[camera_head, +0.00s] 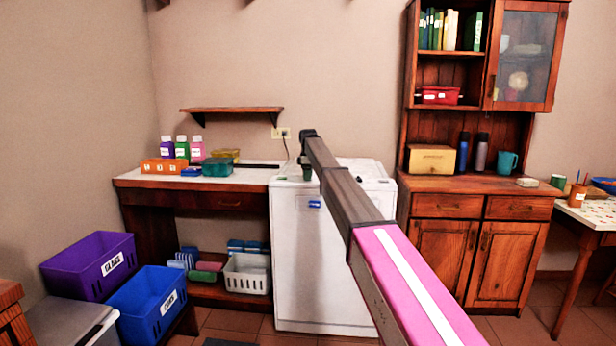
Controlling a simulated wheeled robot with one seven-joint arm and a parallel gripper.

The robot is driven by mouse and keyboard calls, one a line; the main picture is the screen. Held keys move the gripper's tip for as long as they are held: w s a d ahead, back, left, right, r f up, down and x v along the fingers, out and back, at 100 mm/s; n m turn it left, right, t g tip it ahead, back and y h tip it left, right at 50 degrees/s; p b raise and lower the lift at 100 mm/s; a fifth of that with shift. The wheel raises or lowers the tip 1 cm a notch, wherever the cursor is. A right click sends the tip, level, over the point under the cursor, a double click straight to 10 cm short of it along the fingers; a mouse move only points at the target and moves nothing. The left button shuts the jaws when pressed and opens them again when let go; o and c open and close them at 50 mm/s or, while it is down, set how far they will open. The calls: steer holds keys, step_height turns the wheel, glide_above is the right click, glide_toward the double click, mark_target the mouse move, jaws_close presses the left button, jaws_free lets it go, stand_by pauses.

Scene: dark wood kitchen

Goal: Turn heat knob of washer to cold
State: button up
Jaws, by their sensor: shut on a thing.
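The white washer (318,275) stands against the back wall, between the wooden counter and the cupboard. My arm reaches forward to its top left. My gripper (307,174) points down at the control area there, small and dark. It is shut on a washer knob, which the gripper hides. I cannot make out the heat knob's marks or which way it points. A small blue label (314,204) is on the washer's front, just below the gripper.
A counter (135,181) with bottles and boxes adjoins the washer's left side. A wooden cupboard (460,240) stands close on its right. Purple (75,267) and blue (140,305) bins sit at lower left. A wall shelf (232,109) hangs above the counter.

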stand_by(0.4)
steer(key=o, duration=0.9)
step_height(320, 180, up, 11)
steer(key=shift+f, duration=0.1)
steer(key=shift+s, duration=0.1)
